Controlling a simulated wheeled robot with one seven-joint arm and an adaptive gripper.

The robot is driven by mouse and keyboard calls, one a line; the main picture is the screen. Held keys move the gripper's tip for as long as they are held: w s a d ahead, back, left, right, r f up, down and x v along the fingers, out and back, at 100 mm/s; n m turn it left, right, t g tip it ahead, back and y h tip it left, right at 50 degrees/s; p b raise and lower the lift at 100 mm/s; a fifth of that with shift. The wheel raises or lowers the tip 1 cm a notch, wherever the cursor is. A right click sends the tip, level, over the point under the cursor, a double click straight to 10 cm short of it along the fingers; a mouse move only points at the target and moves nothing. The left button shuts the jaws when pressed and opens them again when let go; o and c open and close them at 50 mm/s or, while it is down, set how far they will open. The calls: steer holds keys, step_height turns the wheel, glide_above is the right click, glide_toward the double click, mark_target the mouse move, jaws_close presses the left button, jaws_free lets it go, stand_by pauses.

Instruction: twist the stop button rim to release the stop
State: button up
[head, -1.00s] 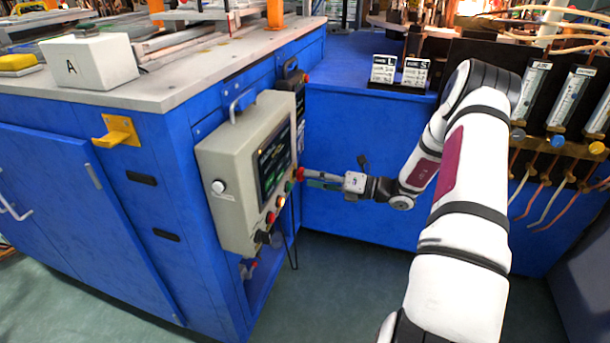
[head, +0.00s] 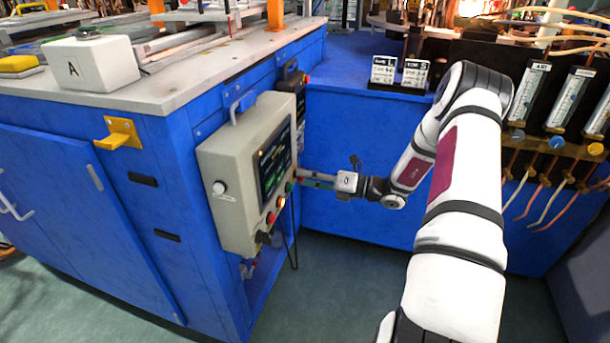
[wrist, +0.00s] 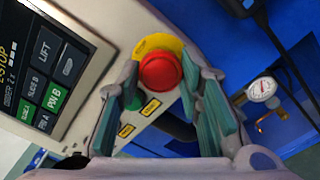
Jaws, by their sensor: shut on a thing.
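The red stop button (wrist: 160,71) sits on a yellow round plate (wrist: 157,43) on the control box, near the top of the wrist view. My gripper (wrist: 162,84) has one finger on each side of the button and is shut on its rim. In the head view my gripper (head: 306,179) reaches the right edge of the grey control box (head: 226,180) from the right, and its fingers hide most of the button there. The screen (wrist: 38,65) beside the button shows text ending in "STOP" and some green fields.
A green button (wrist: 127,130) with yellow labels lies close below the stop button, between my fingers. A pressure gauge (wrist: 262,88) is at the right of the wrist view. Red and black knobs (head: 270,218) line the box's lower edge. The floor (head: 335,290) below my arm is clear.

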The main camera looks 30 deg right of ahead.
steer(key=shift+m+p, duration=0.9)
steer(key=shift+p, duration=0.05)
steer(key=shift+m+p, duration=1.1)
steer(key=shift+m, duration=0.4)
steer(key=o, duration=0.9)
steer(key=shift+p+v, duration=0.5)
steer(key=shift+v, duration=3.05)
